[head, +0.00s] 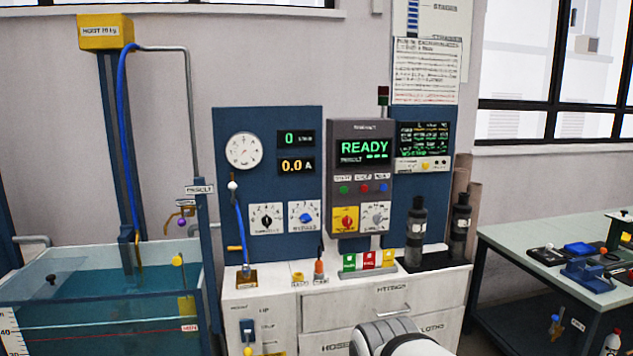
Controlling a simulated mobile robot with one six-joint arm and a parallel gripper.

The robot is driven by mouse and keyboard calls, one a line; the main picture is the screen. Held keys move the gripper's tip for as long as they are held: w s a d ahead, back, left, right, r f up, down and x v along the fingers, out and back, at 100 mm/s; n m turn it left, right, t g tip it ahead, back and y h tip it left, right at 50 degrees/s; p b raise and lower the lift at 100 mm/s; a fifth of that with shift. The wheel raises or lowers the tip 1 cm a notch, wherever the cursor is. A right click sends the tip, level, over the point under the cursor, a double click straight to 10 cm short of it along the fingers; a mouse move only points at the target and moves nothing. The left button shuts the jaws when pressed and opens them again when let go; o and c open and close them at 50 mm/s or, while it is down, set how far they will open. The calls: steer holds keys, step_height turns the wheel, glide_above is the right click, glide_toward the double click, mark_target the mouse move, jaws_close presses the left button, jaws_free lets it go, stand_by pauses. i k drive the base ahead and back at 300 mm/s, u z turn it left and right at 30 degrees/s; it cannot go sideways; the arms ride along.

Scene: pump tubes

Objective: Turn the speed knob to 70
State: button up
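The blue control panel (225,190) stands upright on a white cabinet. Low on it are two dials side by side: one with a black knob (266,218) on the left, one with a blue knob (305,216) on the right. Their labels and scale numbers are too small to read, so I cannot tell which is the speed knob or what it points at. Above them a green display (290,139) reads 0 and an orange display (296,166) reads 0.0 A. A white part of my arm shows at the bottom edge. My gripper is not in view.
A grey unit (360,124) beside the panel reads READY and has a red knob on yellow and a grey knob. The white cabinet top (340,287) carries small coloured items and black bottles. A water tank (95,300) stands left, a workbench (510,243) right.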

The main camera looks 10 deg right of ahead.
mark_target(377, 219)
steer(key=z, duration=0.3)
steer(key=i, duration=0.85)
steer(key=z, duration=0.55)
steer(key=i, duration=0.75)
steer(key=z, duration=0.3)
